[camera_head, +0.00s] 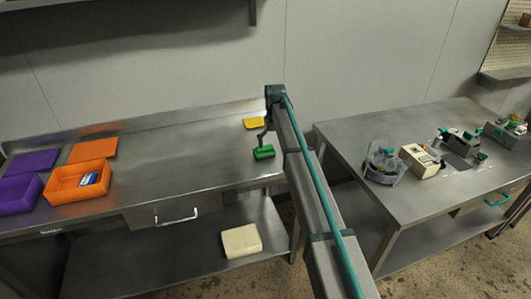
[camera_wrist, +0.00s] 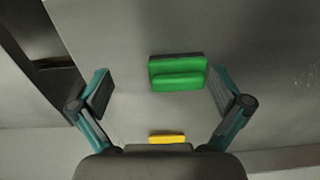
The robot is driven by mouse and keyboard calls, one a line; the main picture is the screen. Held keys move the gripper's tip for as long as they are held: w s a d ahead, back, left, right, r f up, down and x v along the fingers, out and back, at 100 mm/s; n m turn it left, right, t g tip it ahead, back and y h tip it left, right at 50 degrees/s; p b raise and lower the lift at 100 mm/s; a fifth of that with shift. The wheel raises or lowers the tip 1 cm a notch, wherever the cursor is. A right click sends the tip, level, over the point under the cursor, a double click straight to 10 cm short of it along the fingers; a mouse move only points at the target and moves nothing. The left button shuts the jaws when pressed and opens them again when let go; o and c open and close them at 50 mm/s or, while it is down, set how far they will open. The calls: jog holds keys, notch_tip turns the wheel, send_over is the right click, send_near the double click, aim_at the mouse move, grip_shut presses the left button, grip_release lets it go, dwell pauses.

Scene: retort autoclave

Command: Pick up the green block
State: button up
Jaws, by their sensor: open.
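The green block (camera_head: 264,152) lies on the left steel table near its right end, and it also shows in the wrist view (camera_wrist: 178,73). It has a raised ridge along its top. My gripper (camera_wrist: 160,92) is open and empty, with its two fingers wide apart. In the wrist view the block sits between the finger lines, nearer the right finger. In the head view my gripper (camera_head: 265,135) is just above the block. I cannot tell how large the gap is.
A yellow piece (camera_head: 254,122) lies behind the green block. Orange (camera_head: 78,193) and purple (camera_head: 17,207) bins stand at the table's left, with flat lids behind them. The table between is clear. Instruments (camera_head: 418,160) stand on the right table (camera_head: 380,195). A cream box (camera_head: 241,241) is on the lower shelf.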

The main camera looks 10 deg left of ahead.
jog(key=w+a+r, duration=0.4)
jog(key=a+r, duration=0.1)
jog(key=r, duration=0.1)
jog(key=shift+n, duration=0.3)
jog(key=f+p, duration=0.1)
jog(key=f, duration=0.2)
jog(key=f+p, duration=0.2)
jog(key=f, duration=0.2)
jog(key=f+p, duration=0.1)
jog(key=f, duration=0.2)
jog(key=shift+d+f, duration=0.3)
jog(key=shift+f, duration=0.05)
jog(key=c, duration=1.1)
jog(key=shift+o, duration=0.2)
jog(key=shift+r, duration=0.15)
jog(key=shift+r+b, duration=0.5)
jog(key=s+a+r+b, duration=0.6)
jog(key=s+r, duration=0.5)
jog(key=s, duration=0.1)
jog(key=shift+s+r, duration=0.35)
jog(key=shift+r, duration=0.05)
